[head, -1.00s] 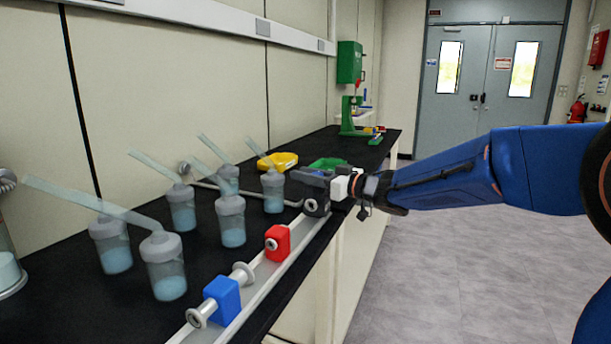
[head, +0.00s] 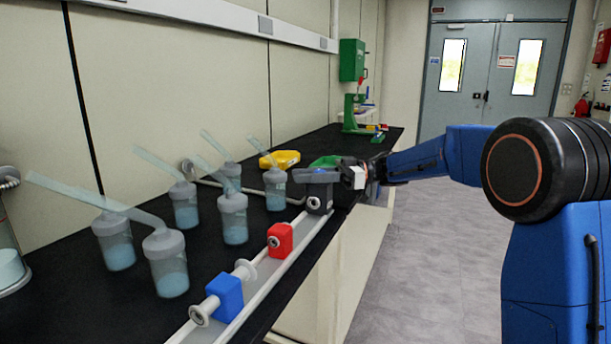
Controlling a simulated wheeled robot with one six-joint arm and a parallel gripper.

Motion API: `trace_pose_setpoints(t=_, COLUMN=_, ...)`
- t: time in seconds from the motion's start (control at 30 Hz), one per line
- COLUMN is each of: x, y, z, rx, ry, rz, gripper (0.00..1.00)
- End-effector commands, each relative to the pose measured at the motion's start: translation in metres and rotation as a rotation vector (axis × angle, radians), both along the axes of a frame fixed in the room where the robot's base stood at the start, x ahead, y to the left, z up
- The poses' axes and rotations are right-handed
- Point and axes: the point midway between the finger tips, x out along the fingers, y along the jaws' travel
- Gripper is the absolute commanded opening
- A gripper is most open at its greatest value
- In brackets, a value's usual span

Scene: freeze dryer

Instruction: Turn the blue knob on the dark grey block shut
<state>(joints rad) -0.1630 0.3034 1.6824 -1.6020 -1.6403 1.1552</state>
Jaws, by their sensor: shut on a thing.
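The dark grey block (head: 319,199) stands at the far end of the rail along the bench's front edge. My gripper (head: 318,177) is at the top of this block, reaching in from the right. Its jaws are shut on the blue knob, which is mostly hidden by the fingers. The knob's exact angle cannot be made out at this size.
A red block (head: 280,241) and a blue block (head: 225,297) sit nearer on the same rail (head: 262,283). Several capped flasks (head: 232,219) with slanted tubes stand left of it. The floor at right is open.

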Motion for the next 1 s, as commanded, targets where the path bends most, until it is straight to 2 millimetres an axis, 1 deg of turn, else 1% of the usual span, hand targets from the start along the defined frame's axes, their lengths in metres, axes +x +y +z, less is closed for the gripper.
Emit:
trace_pose_setpoints(t=0.2, x=-0.005, y=-0.002, z=-0.001, rx=0.000, ry=0.000, rz=0.179, gripper=0.02)
trace_pose_setpoints(t=0.5, x=-0.011, y=-0.005, z=0.000, rx=0.000, ry=0.000, rz=0.341, gripper=0.02)
trace_pose_setpoints(t=0.7, x=-0.013, y=-0.006, z=0.000, rx=0.000, ry=0.000, rz=0.392, gripper=0.02)
trace_pose_setpoints(t=1.0, x=-0.014, y=-0.007, z=0.000, rx=0.000, ry=0.000, rz=0.406, gripper=0.02)
